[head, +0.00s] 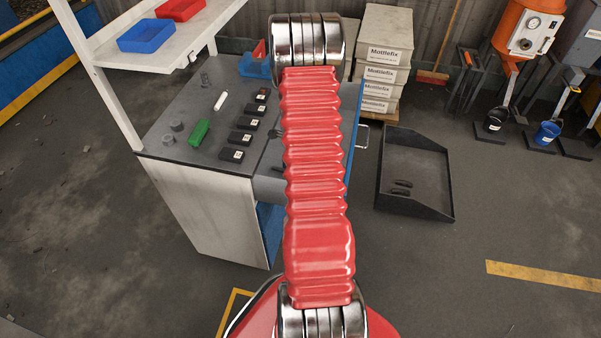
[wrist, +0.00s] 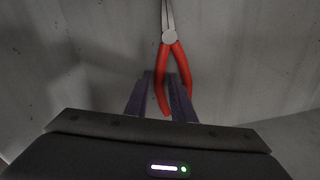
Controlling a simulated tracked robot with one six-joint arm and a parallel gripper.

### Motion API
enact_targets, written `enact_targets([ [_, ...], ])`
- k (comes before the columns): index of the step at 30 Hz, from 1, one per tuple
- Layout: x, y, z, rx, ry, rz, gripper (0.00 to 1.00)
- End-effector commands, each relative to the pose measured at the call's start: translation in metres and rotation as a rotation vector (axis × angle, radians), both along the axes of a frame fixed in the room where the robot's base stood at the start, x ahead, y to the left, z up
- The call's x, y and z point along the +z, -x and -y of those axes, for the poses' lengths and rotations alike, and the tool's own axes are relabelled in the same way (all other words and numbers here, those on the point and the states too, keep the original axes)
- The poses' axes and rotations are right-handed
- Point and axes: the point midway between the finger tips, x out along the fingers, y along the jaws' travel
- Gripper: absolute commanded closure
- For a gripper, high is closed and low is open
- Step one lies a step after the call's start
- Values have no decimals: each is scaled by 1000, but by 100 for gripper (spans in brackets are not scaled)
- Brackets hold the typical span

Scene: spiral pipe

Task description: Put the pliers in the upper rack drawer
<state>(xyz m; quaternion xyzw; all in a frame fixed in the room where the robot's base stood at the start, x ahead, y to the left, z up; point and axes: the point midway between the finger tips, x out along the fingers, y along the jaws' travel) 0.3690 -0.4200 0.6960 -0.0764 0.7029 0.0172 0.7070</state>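The pliers (wrist: 169,38) show in the wrist view, with red handles and grey jaws pointing to the top edge. My gripper (wrist: 162,85) has its two dark purple fingers at the handles. One handle runs between the fingers and the other crosses the right finger. Whether the fingers press on the handle or stand slightly apart is unclear. Pale grey surfaces lie behind the pliers. In the head view my red arm hides the gripper and the pliers. A pulled-out blue-fronted drawer (head: 350,108) with a metal handle (head: 362,136) shows beside the arm, its inside mostly hidden.
The workbench (head: 180,150) holds several black boxes (head: 240,138), a green item (head: 199,133) and a blue bin (head: 256,65). A shelf above carries a blue tray (head: 146,36) and a red tray (head: 180,8). A dark open tray (head: 415,170) is on the right, with free floor before it.

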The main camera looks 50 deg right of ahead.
Motion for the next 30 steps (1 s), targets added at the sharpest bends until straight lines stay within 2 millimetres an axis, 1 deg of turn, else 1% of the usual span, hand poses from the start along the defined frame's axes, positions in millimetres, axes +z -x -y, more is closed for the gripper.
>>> enact_targets([
  [1, 0, 0, 0, 0, 0, 0, 74],
  [3, 0, 0, 0, 0, 0, 0, 69],
  [11, 1, 0, 0, 0, 0, 0, 69],
  [16, 8, 0, 0, 0, 2, 1, 69],
  [20, 21, 0, -1, 0, 1, 1, 69],
  [30, 69, 0, -5, 0, 3, 2, 69],
])
